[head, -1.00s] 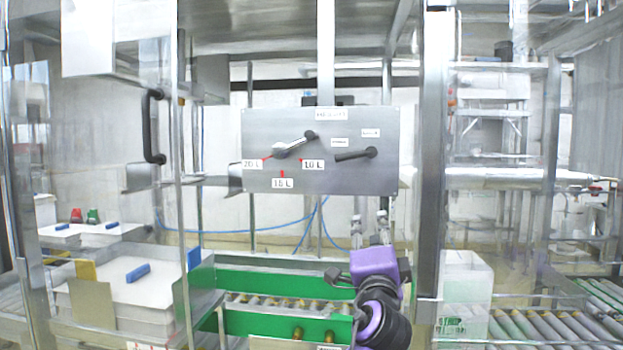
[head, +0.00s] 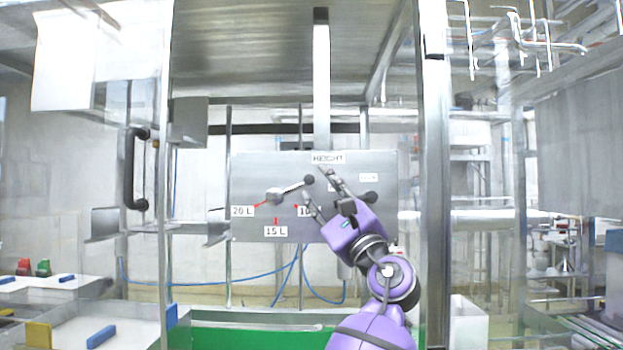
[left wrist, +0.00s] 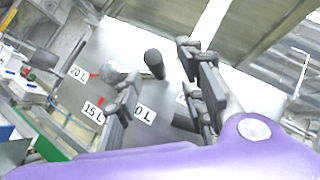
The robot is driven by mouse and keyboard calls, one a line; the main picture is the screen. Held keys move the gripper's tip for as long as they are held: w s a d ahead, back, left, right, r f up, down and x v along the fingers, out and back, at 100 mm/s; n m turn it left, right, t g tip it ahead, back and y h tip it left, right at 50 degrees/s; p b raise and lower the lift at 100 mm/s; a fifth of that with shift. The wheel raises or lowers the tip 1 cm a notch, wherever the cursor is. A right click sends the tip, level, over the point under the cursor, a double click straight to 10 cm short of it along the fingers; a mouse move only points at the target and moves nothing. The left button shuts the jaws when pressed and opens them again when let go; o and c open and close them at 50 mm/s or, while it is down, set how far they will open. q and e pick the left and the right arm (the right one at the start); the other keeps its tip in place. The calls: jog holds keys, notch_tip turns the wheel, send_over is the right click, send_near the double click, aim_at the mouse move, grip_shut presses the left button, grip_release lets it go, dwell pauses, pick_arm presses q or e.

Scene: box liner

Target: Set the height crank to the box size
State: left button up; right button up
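The height crank (head: 291,189) is a metal lever with a black knob on the grey panel (head: 250,172) under the "HEIGHT" label. Its arm points right and slightly up from its hub. Red marks below the hub are labelled 20 L (head: 242,211), 15 L (head: 276,231) and 10 L, the last partly hidden by my finger. In the left wrist view the black knob (left wrist: 154,64) shows between the spread fingers; contact cannot be told. My right gripper is out of view.
A second black handle (head: 370,197) sits on the panel's right, partly behind my gripper. A metal post (head: 435,200) stands right of my arm. A black door handle (head: 135,168) is at left. Blue hoses (head: 200,282) hang below the panel, above a green conveyor side (head: 250,338).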

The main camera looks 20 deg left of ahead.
aim_at(309, 180)
pick_arm(q)
jog(key=x, duration=0.5)
jog(key=shift+w+a+p, duration=0.1)
jog(key=shift+a+p, duration=0.25)
jog(key=shift+a, duration=0.05)
grip_shut()
